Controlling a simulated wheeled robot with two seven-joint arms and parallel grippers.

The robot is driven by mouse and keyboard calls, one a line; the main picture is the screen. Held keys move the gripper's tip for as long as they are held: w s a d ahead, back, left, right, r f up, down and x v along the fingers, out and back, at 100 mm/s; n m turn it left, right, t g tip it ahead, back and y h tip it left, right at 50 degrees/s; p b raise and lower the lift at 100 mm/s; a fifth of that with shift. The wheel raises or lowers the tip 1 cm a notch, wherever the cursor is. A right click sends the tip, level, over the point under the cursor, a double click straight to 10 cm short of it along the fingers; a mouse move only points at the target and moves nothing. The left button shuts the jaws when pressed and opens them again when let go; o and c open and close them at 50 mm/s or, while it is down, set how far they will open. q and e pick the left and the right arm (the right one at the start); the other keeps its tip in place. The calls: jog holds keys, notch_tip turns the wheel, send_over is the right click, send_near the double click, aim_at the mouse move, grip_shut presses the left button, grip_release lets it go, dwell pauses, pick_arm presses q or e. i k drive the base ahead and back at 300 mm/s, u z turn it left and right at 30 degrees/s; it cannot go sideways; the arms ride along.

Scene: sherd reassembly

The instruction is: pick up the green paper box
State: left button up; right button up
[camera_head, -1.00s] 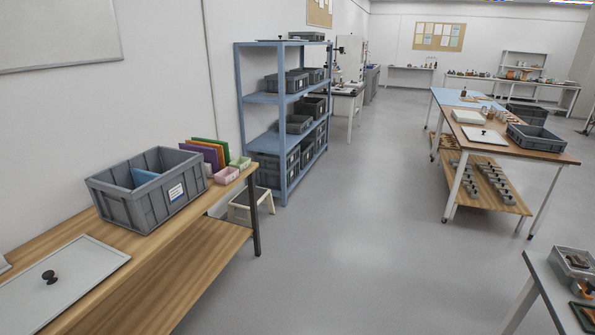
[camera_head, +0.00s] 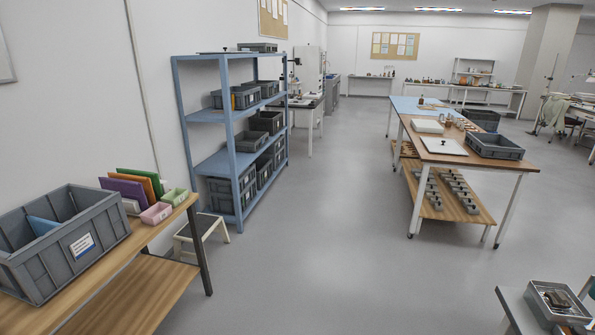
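A small light green open box (camera_head: 175,197), which looks like the green paper box, sits near the right end of the wooden bench (camera_head: 150,249) at the left. A pink box (camera_head: 156,213) of similar size is close beside it, toward the front left. Upright green (camera_head: 138,172), orange (camera_head: 158,183) and purple (camera_head: 128,190) flat pieces are just behind them. Neither of my grippers is in this view.
A grey crate (camera_head: 70,253) with a label stands on the bench left of the small boxes. A low stool (camera_head: 202,226) and blue shelving (camera_head: 231,165) stand beyond it. A worktable (camera_head: 510,172) is at the right. The middle floor is clear.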

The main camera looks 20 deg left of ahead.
aim_at(175, 197)
jog(key=u, duration=0.05)
jog(key=i, duration=2.3)
jog(key=u, duration=0.3)
jog(key=i, duration=2.25)
jog(key=u, duration=0.9)
jog(key=i, duration=1.15)
jog(key=u, duration=1.9)
jog(key=i, duration=1.1)
jog(key=u, duration=0.75)
